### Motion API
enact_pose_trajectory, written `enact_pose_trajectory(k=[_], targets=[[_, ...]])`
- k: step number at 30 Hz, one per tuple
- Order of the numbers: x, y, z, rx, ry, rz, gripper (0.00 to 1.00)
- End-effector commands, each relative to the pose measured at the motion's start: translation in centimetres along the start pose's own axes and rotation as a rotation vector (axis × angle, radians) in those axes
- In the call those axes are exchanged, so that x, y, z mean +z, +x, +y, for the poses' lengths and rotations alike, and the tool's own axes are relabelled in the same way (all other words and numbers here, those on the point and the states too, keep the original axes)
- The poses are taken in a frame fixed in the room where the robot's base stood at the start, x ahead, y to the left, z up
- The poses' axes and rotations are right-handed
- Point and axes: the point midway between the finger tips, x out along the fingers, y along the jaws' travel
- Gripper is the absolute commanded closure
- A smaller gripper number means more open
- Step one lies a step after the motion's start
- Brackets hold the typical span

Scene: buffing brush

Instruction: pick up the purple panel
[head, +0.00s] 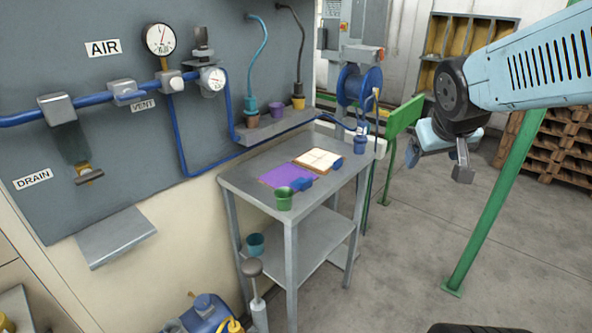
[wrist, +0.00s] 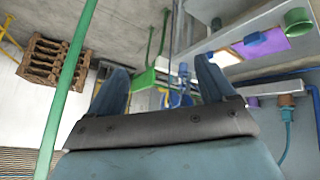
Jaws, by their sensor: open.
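The purple panel (head: 279,174) lies flat on the grey metal table (head: 240,183), towards its left side. A blue block (head: 301,184) sits at its right edge, and a green cup (head: 284,199) stands at its near corner. The panel also shows at the upper right of the wrist view (wrist: 272,43), partly hidden by the cup and block. My gripper (head: 438,162) is up in the air to the right of the table, well apart from the panel. Its two fingers are spread with nothing between them, as the wrist view also shows (wrist: 162,72).
A tan panel (head: 317,160) with another blue block (head: 335,163) lies behind the purple one. A green post (head: 494,200) stands below my arm. A shelf with cups (head: 275,124) and hoses runs along the wall behind the table. Floor right of the table is open.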

Motion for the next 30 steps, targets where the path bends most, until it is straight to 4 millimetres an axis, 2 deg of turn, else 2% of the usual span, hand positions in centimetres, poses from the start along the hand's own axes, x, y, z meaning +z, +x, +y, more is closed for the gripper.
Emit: enact_pose_trajectory(k=[1, 8, 14, 18, 24, 30], targets=[[-0.8, 1.7, 0.1, 0.012, -0.03, 0.01, 0.17], [-4.3, 8.2, -0.8, 0.008, -0.183, 0.113, 0.17], [-6.1, 13.7, -3.1, -0.08, -0.3, 0.21, 0.17], [-6.7, 17.0, -5.5, -0.181, -0.362, 0.284, 0.17], [-6.5, 20.6, -9.7, -0.374, -0.412, 0.397, 0.17], [-5.6, 22.1, -13.8, -0.593, -0.407, 0.513, 0.17]])
